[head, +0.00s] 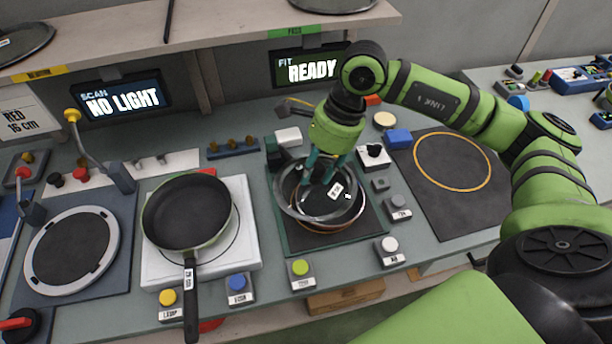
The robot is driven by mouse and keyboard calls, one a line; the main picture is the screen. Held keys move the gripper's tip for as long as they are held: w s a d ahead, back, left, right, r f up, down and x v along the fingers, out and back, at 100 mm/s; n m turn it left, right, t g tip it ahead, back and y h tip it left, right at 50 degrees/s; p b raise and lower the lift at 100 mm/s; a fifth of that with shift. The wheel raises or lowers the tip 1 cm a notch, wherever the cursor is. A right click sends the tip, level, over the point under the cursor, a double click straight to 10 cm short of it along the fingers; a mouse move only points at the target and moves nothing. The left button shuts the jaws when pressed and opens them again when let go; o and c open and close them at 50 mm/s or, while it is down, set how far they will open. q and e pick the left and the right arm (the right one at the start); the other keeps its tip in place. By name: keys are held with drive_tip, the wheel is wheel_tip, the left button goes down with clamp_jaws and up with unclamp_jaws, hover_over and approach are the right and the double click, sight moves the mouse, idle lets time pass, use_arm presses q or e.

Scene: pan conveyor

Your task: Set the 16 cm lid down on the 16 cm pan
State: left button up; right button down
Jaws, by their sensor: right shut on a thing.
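My right gripper (324,172) reaches down from above at the middle station and is shut on a lid, a round piece with a pale grey rim (290,206). The lid hangs over, or rests on, a round pan (333,230) with a copper-coloured edge; I cannot tell whether they touch. The lid and fingers hide most of that pan. A small white label shows inside the rim, too small to read. The pan stands on a dark square pad with a green border (297,244). My left gripper is not in view.
A black frying pan (186,212) sits on a white plate (241,262) to the left, its handle towards me. Labelled buttons stand near the middle pad. A dark mat with an orange ring (425,187) on the right is clear. The screens read "NO LIGHT" (122,103) and "READY" (311,70).

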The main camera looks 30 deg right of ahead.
sight(333, 179)
drive_tip(key=d+m, duration=0.1)
drive_tip(key=m, duration=0.1)
drive_tip(key=d+m+t, duration=0.1)
drive_tip(key=m, duration=0.1)
drive_tip(key=w+d+m, duration=0.1)
drive_tip(key=m, duration=0.1)
drive_tip(key=shift+d+t+h, duration=0.25)
drive_tip(key=shift+t+h, duration=0.15)
drive_tip(key=shift+d+r+m+h+b, duration=0.1)
drive_tip(key=shift+d+m+h+b, duration=0.4)
drive_tip(key=shift+m, duration=0.7)
drive_tip(key=shift+d+f, duration=0.15)
drive_tip(key=shift+f, duration=0.4)
drive_tip(key=b+x, duration=0.2)
drive_tip(key=x, duration=0.1)
drive_tip(key=s+b+x, duration=0.1)
drive_tip(key=b+x, duration=0.1)
drive_tip(key=shift+d+f, duration=0.1)
drive_tip(key=shift+d, duration=0.25)
drive_tip(key=shift+f+b, duration=0.8)
drive_tip(key=shift+f, duration=0.05)
drive_tip(key=shift+r, duration=0.1)
drive_tip(key=shift+f+b, duration=0.55)
drive_tip(key=shift+b, duration=0.8)
